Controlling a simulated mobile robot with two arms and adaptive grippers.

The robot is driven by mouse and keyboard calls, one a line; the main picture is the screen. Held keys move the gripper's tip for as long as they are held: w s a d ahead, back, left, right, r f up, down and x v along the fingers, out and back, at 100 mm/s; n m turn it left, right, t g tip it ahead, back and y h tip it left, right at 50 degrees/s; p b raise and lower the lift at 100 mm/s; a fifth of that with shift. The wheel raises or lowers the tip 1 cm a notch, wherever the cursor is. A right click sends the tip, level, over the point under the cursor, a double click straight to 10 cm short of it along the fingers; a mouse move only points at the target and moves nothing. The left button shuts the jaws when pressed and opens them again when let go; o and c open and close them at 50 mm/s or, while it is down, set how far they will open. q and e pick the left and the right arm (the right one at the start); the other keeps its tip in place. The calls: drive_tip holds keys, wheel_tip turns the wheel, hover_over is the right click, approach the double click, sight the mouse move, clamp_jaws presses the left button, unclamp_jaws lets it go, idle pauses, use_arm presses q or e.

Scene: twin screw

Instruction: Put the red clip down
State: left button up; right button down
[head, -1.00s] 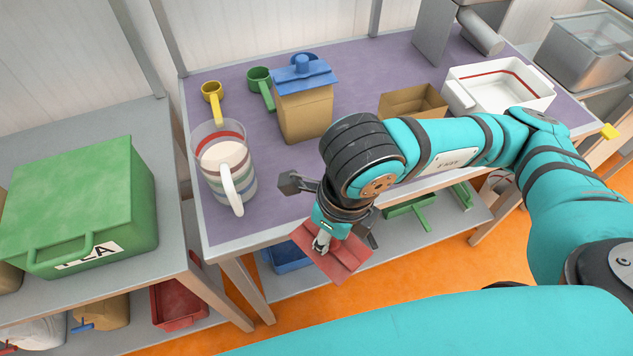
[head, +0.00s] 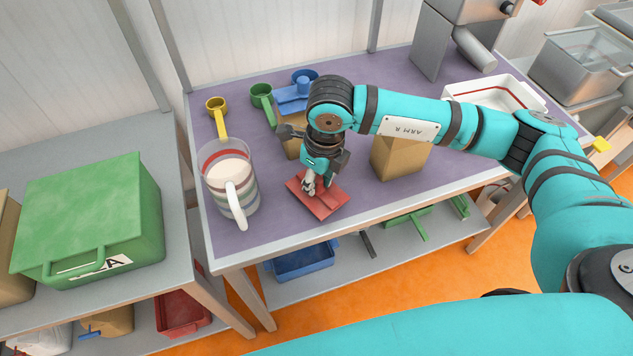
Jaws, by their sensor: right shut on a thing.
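The red clip (head: 322,200) is a flat red piece with a raised ridge. It is over the front part of the purple table top (head: 275,222), between the measuring jug and the brown box. My right gripper (head: 312,187) points down and is shut on the clip's ridge. The clip looks low, at or just above the surface; I cannot tell whether it touches. My left gripper is not in view.
A striped jug (head: 230,180) of white contents stands left of the clip. Yellow (head: 217,115) and green (head: 263,96) scoops and a blue-topped bag (head: 293,98) are behind. A brown box (head: 400,157) is to the right, a white tray (head: 520,90) further right.

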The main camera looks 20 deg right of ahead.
sight(322, 192)
wheel_tip(322, 192, down, 2)
drive_tip(key=shift+f, duration=0.1)
drive_tip(key=shift+f, duration=0.2)
drive_tip(key=c, duration=1.1)
unclamp_jaws()
drive_tip(key=shift+r, duration=0.1)
drive_tip(key=shift+r, duration=0.15)
wheel_tip(322, 192, up, 12)
drive_tip(key=s+b, duration=0.1)
drive_tip(key=shift+s+d+b, duration=0.15)
drive_tip(key=shift+d+b, duration=0.15)
drive_tip(key=shift+d, duration=0.15)
